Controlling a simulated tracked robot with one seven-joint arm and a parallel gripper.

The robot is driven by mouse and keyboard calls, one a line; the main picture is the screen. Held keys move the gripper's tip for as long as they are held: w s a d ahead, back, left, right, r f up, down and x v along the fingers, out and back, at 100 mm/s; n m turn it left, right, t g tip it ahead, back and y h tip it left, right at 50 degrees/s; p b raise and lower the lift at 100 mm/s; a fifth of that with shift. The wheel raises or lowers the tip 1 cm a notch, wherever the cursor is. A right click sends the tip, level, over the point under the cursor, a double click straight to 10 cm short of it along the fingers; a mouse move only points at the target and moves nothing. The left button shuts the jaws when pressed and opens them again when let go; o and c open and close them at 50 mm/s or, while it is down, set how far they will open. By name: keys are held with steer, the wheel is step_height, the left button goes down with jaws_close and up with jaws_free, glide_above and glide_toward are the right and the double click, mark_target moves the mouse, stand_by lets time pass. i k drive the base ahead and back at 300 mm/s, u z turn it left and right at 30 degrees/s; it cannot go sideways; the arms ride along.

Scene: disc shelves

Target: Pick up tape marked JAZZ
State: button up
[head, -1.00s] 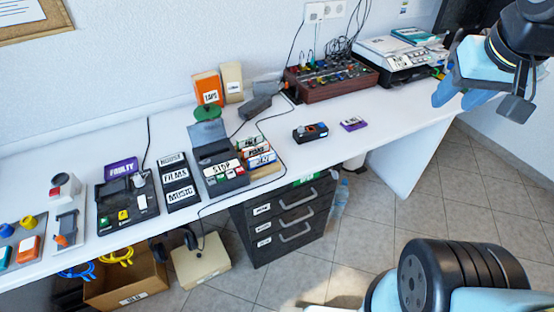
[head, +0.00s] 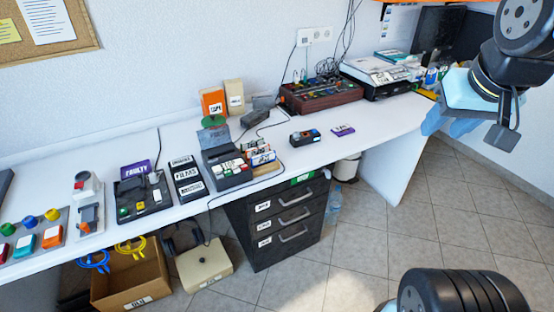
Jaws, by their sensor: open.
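Several tapes with white labels (head: 260,153) stand in a small wooden rack on the white desk, right of the STOP panel (head: 228,166). Their labels are too small to read surely, so I cannot tell which is marked JAZZ. A dark tape-like item with a coloured front (head: 305,137) and a small purple item (head: 343,131) lie farther right. My gripper (head: 445,118) is at the upper right, light blue, open and empty. It hangs well to the right of the rack, in front of the desk's right end, touching nothing.
A tray labelled FILMS (head: 187,178) and a purple FAULTY sign (head: 136,170) are on the left of the desk (head: 375,132). A mixer (head: 320,94) and a printer-like machine (head: 383,76) stand behind. Black drawers (head: 290,222) are under the desk. Tiled floor (head: 370,235) is clear at right.

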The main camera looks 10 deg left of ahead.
mark_target(259, 160)
steer(key=u, duration=0.2)
steer(key=i, duration=0.9)
steer(key=z, duration=0.1)
